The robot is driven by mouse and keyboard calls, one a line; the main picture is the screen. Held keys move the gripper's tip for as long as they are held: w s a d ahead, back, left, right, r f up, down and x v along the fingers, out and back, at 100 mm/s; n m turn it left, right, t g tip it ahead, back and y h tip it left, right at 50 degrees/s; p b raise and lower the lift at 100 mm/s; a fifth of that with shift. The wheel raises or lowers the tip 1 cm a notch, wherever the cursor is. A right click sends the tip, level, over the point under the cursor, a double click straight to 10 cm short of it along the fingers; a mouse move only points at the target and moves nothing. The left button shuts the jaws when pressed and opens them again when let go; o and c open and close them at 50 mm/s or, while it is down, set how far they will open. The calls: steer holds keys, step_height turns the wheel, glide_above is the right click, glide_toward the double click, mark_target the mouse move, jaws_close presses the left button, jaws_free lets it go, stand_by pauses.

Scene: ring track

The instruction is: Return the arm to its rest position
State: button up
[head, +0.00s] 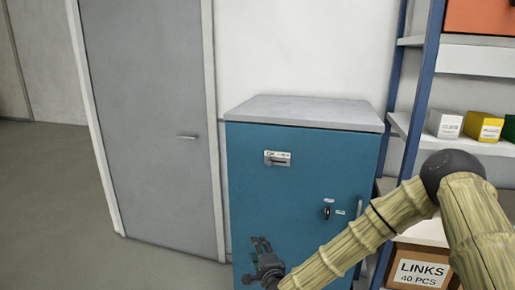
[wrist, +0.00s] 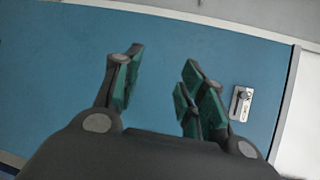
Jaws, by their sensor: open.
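My arm (head: 345,238) reaches in from the right in the head view, bent at a dark elbow joint. My gripper (head: 262,247) is in front of the lower left part of a blue cabinet (head: 300,180). In the wrist view, my gripper (wrist: 155,88) has its green-padded fingers spread apart with nothing between them. The blue cabinet door (wrist: 180,50) fills most of that view behind the fingers. I cannot tell the exact gap between the fingers and the door.
The cabinet has a latch plate (head: 277,158), a keyhole (head: 327,212) and a handle (head: 359,208). A blue-framed shelf (head: 412,95) with small boxes stands at the right, above a "LINKS" carton (head: 418,274). A grey door (head: 150,120) is at the left. Floor (head: 50,200) at far left is clear.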

steer(key=s+d+f+n+g, duration=0.3)
steer(key=s+f+n+g, duration=0.15)
steer(key=s+f, duration=0.75)
steer(key=s+d+f+n+g, duration=0.3)
steer(key=s+f+n+g, duration=0.15)
steer(key=s+f, duration=0.75)
steer(key=s+d+f+n+g+h, duration=0.1)
steer(key=s+d+n+g, duration=0.1)
steer(key=s+d, duration=0.3)
steer(key=s+d+f+n+g+h, duration=0.1)
steer(key=s+d, duration=0.4)
steer(key=s, duration=0.6)
steer(key=s+d+f+n+g+h, duration=0.1)
steer(key=s+d+n+g+h, duration=0.1)
steer(key=s+d, duration=0.4)
steer(key=s+n+g, duration=0.1)
steer(key=s+n, duration=0.1)
steer(key=s, duration=0.1)
steer(key=shift+f+g, duration=0.3)
steer(key=shift+f, duration=0.1)
